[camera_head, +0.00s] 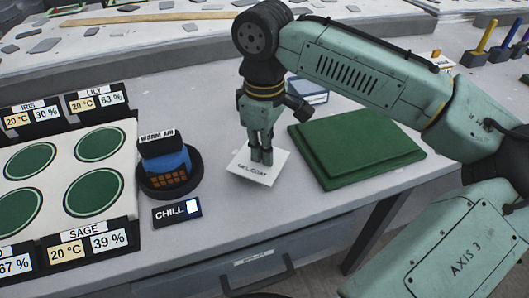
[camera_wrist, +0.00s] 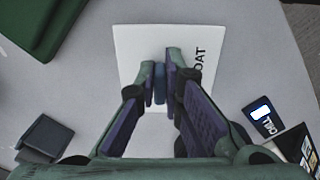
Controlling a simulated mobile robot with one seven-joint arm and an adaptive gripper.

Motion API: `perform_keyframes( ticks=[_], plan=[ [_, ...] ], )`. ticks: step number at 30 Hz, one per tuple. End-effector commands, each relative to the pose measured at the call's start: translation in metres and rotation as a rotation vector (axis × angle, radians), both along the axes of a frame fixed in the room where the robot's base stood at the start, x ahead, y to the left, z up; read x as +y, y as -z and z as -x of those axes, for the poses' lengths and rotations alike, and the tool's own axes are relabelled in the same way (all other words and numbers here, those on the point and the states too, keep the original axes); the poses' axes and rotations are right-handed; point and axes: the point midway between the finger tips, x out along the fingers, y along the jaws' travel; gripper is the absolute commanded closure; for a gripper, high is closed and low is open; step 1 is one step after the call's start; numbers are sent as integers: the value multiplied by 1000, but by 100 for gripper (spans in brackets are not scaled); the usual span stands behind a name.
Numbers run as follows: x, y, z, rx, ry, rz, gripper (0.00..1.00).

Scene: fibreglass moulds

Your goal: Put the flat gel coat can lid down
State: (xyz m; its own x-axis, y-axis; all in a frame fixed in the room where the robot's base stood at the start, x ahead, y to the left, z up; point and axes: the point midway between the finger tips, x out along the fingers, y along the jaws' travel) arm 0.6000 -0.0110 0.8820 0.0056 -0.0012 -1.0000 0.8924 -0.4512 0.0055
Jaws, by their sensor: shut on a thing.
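The gel coat can lid (camera_head: 250,174) is a thin white square plate with dark lettering, at the middle of the grey table. In the wrist view the lid (camera_wrist: 135,45) lies beyond my fingertips, with part of its lettering at its right edge. My gripper (camera_head: 261,158) points down at it and is shut on a small blue upright piece at the lid's middle, seen between the fingertips (camera_wrist: 160,84). The fingers hide part of the lid. I cannot tell whether the lid touches the table or hangs just above it.
To the left are a blue warm air unit (camera_head: 168,165), a CHILL switch (camera_head: 177,212) and a panel with green discs (camera_head: 95,193). Bare table (camera_head: 225,225) lies in front.

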Motion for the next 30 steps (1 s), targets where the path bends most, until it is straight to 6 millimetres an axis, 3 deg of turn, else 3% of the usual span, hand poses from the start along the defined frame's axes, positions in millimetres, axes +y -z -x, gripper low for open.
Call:
perform_keyframes(
  ticks=[5, 16, 17, 24, 30],
  plan=[
    [-1, 19, 1, 1, 1, 0, 100],
    [0, 24, 1, 0, -1, -1, 100],
    [0, 23, 1, 0, -1, 0, 90],
    [-1, 23, 1, 0, 0, 0, 74],
    [0, 23, 1, 0, 0, 0, 72]
  ],
)
